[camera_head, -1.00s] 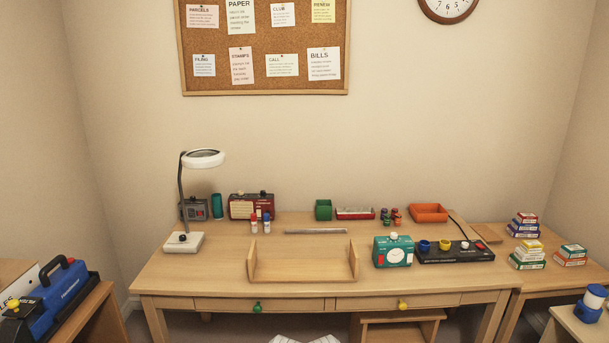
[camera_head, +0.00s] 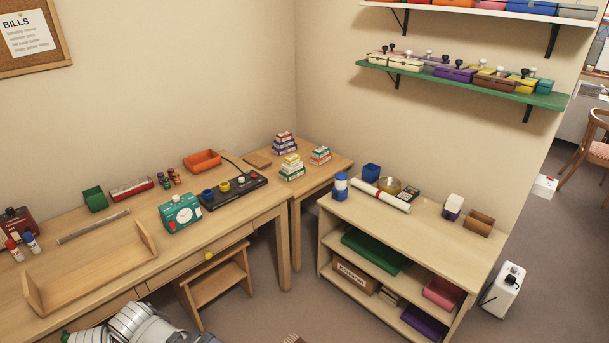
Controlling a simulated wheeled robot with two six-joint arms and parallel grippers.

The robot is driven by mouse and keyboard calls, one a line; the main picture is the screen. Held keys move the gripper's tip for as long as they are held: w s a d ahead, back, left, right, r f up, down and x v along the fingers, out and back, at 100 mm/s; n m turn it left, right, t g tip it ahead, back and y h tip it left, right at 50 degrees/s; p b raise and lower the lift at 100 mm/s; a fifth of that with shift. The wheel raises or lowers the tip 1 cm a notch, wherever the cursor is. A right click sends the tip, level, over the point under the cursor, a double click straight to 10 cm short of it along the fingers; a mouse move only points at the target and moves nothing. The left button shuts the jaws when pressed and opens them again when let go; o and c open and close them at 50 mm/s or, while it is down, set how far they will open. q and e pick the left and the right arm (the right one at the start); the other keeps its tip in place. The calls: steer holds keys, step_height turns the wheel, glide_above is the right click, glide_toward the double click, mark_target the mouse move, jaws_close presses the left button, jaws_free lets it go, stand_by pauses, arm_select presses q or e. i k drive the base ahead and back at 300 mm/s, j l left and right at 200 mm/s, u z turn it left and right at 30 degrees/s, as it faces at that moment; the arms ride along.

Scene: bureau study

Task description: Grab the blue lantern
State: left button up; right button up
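The blue lantern (camera_head: 341,186) is a small upright cylinder with a blue top, a pale middle band and a blue base. It stands on the top board of the low wooden shelf unit (camera_head: 425,228), at its left end. Nothing covers it. Grey rounded links of one of my arms show at the bottom left edge, in front of the desk. Neither of my grippers is in view.
The wooden desk (camera_head: 190,235) and a stool (camera_head: 215,275) stand to the left.

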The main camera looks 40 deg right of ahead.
mark_target(340, 188)
steer(key=z, duration=1.75)
steer(key=i+j+z, duration=0.2)
steer(key=i, duration=0.3)
steer(key=i+j+z, duration=0.15)
steer(key=i, duration=0.3)
steer(key=i+j+z, duration=0.2)
steer(key=i+j, duration=0.25)
